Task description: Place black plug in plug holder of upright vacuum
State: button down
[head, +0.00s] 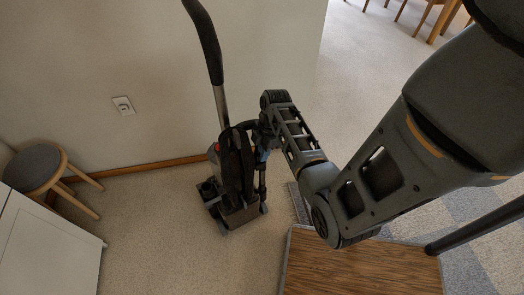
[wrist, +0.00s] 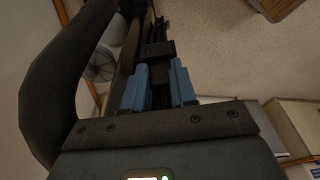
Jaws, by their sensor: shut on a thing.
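The upright vacuum (head: 236,178) stands on the carpet against the wall, with its long black handle (head: 207,42) rising up. My gripper (head: 262,155) is at the right side of the vacuum's body, close to it. In the wrist view my gripper (wrist: 159,72) has its two blue fingers on either side of a dark piece, the black plug (wrist: 158,50), and is shut on it. The plug is hard to make out against the dark vacuum parts behind it. I cannot make out the plug holder, or whether the plug touches it.
A wall outlet (head: 124,105) is left of the vacuum. A round stool (head: 35,168) and a white cabinet (head: 45,245) stand at the left. A wooden surface (head: 365,268) lies in front, at the lower right. Carpet (head: 165,235) is clear between cabinet and vacuum.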

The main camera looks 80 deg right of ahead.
jog(key=c, duration=0.8)
grip_release()
jog(key=shift+f, duration=0.15)
jog(key=v, duration=1.2)
jog(key=a+f+m+t+h, duration=0.2)
jog(key=a+m+t+h, duration=0.25)
jog(key=a, duration=1.25)
jog(key=s+a+r+m+t+y, duration=0.1)
jog(key=s+a+r+t, duration=0.3)
jog(key=a+r, duration=0.4)
jog(key=s+a+r+m+t+y, duration=0.2)
jog(key=s+a+r+t, duration=0.2)
jog(key=a+r, duration=0.4)
notch_tip(320, 180, up, 7)
jog(key=shift+a+f+m, duration=0.2)
jog(key=shift+a+m, duration=0.1)
jog(key=shift+m, duration=0.05)
